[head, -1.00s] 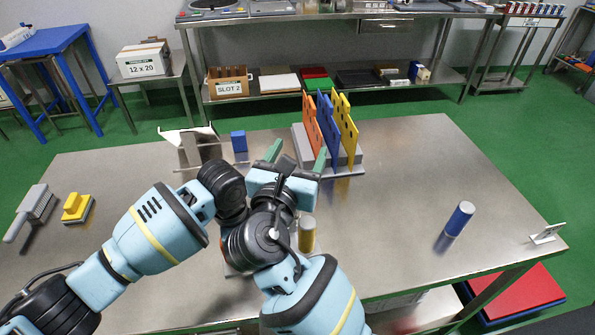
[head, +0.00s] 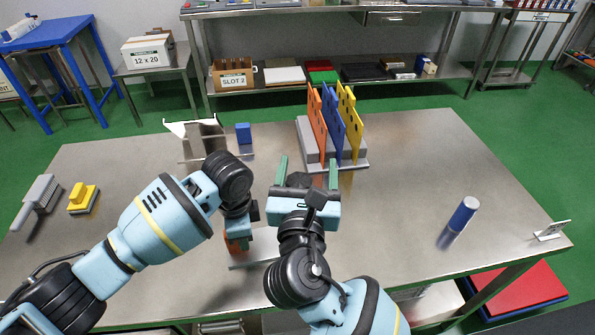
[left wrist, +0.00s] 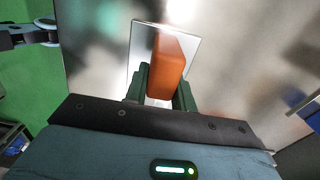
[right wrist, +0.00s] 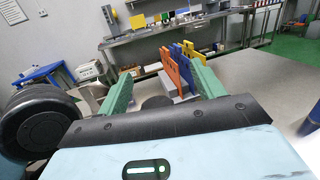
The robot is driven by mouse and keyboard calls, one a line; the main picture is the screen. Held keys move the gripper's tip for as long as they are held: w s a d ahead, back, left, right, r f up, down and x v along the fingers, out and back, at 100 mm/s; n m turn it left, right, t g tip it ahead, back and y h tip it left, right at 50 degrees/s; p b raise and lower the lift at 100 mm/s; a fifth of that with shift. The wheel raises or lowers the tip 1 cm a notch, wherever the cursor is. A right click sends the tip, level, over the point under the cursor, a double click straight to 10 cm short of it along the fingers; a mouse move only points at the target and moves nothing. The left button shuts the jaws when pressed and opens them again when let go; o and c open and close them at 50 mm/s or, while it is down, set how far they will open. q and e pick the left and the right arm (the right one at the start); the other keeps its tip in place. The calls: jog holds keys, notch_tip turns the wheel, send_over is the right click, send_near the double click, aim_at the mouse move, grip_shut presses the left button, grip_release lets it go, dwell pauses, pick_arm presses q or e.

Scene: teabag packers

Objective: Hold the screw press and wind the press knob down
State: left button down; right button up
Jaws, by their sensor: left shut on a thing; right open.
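The orange body of the screw press (left wrist: 166,62) stands on a pale metal plate (left wrist: 143,42) in the left wrist view. My left gripper (left wrist: 162,80) is shut on this body, one green finger on each side. In the head view a sliver of the orange body and the plate (head: 262,246) show beside my left wrist. My right gripper (head: 307,174) is open, to the right of and above the press, pointing toward the rack. A dark round shape (right wrist: 158,101) shows between its fingers; I cannot tell whether it is the press knob.
A rack with orange, blue and yellow boards (head: 333,120) stands behind my right gripper. A metal holder (head: 203,140) and a blue block (head: 243,133) are at back left. The table's right side is mostly clear.

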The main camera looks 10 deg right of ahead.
aim_at(296, 174)
jog(key=s+f+n+y, duration=0.3)
jog(key=s+f+y, duration=0.2)
jog(key=s, duration=0.3)
jog(key=shift+a+f+n+y, duration=0.25)
jog(key=shift+f+n+y, duration=0.1)
jog(key=shift+y, duration=0.15)
jog(key=w, duration=1.2)
jog(key=shift+w+a, duration=0.1)
jog(key=shift+a, duration=0.25)
jog(key=c, duration=1)
jog(key=shift+h, duration=0.4)
jog(key=m+h, duration=0.2)
jog(key=h, duration=0.1)
jog(key=m+h, duration=0.2)
jog(key=shift+d+g, duration=0.25)
jog(key=shift+g, duration=0.15)
jog(key=shift+d+m+g+h, duration=0.2)
jog(key=shift+m+g+h, duration=0.45)
jog(key=shift+m+h, duration=0.6)
jog(key=shift+d+m+g+h, duration=0.15)
jog(key=shift+m+g+h, duration=0.55)
jog(key=shift+h, duration=0.95)
